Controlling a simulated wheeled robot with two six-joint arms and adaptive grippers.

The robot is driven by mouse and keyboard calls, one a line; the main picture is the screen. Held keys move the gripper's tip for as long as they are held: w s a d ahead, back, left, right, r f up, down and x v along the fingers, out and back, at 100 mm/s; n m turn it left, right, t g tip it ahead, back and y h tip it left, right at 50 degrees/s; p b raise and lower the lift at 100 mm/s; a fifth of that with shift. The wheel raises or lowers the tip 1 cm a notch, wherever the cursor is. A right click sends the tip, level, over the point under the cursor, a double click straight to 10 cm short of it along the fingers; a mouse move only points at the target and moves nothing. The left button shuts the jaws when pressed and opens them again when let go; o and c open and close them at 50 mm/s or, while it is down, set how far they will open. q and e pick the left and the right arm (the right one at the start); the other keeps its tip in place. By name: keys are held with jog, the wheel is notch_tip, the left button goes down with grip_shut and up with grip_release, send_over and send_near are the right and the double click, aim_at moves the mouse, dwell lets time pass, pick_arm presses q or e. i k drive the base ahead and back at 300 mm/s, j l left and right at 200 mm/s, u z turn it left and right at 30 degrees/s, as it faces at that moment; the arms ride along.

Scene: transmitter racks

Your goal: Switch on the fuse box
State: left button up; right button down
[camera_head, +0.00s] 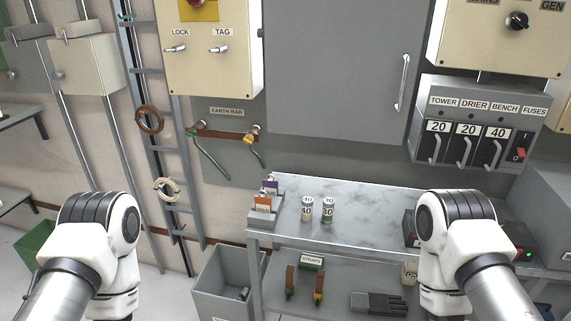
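The grey fuse box (482,97) hangs on the wall at the right, labelled TOWER, DRIER, BENCH and FUSES. Three carriers marked 20, 20 and 40 sit in its front, each with a light handle pointing down. A red switch (520,152) is at its right end, in a dark slot; I cannot tell whether it is on or off. My two white arms show at the bottom left and bottom right, both well below the fuse box. Neither gripper shows, so what they hold is hidden.
A bench (375,205) stands below the fuse box. Two small fuse cartridges (327,209) marked 40 and 30 stand on it, beside a card holder (263,217). A dark device with a green light (528,254) sits at its right. The bench's middle is clear.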

aim_at(521, 152)
jog(key=i+l+z, duration=0.15)
jog(key=z, duration=0.35)
jog(key=i+z, duration=0.25)
jog(key=z, duration=0.2)
jog(key=i+z, duration=0.25)
jog(key=z, duration=0.25)
